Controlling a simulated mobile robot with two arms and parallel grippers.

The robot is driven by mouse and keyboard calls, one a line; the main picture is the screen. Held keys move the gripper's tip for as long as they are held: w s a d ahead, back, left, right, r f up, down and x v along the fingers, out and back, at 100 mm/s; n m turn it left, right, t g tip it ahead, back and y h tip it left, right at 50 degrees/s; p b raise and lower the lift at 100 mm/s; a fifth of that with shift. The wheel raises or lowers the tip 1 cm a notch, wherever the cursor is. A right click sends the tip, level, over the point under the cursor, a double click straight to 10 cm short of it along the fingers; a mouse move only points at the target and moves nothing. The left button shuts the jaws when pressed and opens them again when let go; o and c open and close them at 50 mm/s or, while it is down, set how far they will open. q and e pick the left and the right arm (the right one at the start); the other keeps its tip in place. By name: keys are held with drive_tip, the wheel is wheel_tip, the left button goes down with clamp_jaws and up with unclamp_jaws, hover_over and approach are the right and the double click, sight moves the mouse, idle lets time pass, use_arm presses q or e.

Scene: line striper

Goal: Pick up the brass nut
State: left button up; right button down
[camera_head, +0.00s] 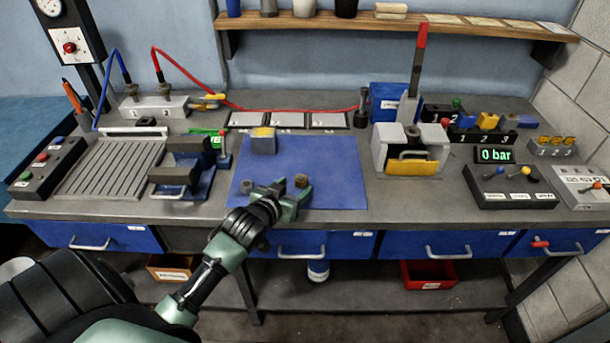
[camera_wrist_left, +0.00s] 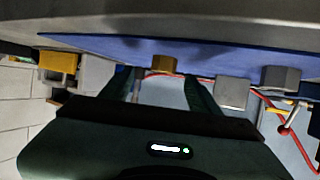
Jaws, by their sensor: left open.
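The brass nut (camera_head: 301,181) is a small brown-gold block near the middle of the blue mat (camera_head: 335,170). My left gripper (camera_head: 294,191) is low over the mat's front part, with its green fingers spread and the nut just beyond or between the tips. In the left wrist view, which looks upside down, the brass nut (camera_wrist_left: 164,64) shows between the two open fingers (camera_wrist_left: 160,85). I cannot tell whether the fingers touch it. My right gripper is not in view.
A grey block with a yellow top (camera_head: 263,141) stands at the back of the mat. A black and blue vise (camera_head: 182,168) stands to the left, and a grey press (camera_head: 408,148) to the right. The mat's right side is clear.

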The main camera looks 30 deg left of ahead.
sight(299, 181)
use_arm(q)
drive_tip(key=shift+w+a+f+p, duration=0.1)
drive_tip(key=shift+w+a+p, duration=0.15)
drive_tip(key=shift+w, duration=0.2)
drive_tip(key=shift+w+a+f+p, duration=0.15)
drive_tip(key=shift+w+p, duration=0.1)
drive_tip(key=shift+w, duration=0.2)
drive_tip(key=x, duration=0.2)
drive_tip(key=shift+w+a+f, duration=0.1)
drive_tip(key=shift+w+f, duration=0.05)
drive_tip(key=shift+w, duration=0.1)
drive_tip(key=shift+w+f, duration=0.2)
drive_tip(key=shift+w, duration=0.15)
drive_tip(key=shift+s, duration=0.1)
drive_tip(key=c, duration=1)
clamp_jaws()
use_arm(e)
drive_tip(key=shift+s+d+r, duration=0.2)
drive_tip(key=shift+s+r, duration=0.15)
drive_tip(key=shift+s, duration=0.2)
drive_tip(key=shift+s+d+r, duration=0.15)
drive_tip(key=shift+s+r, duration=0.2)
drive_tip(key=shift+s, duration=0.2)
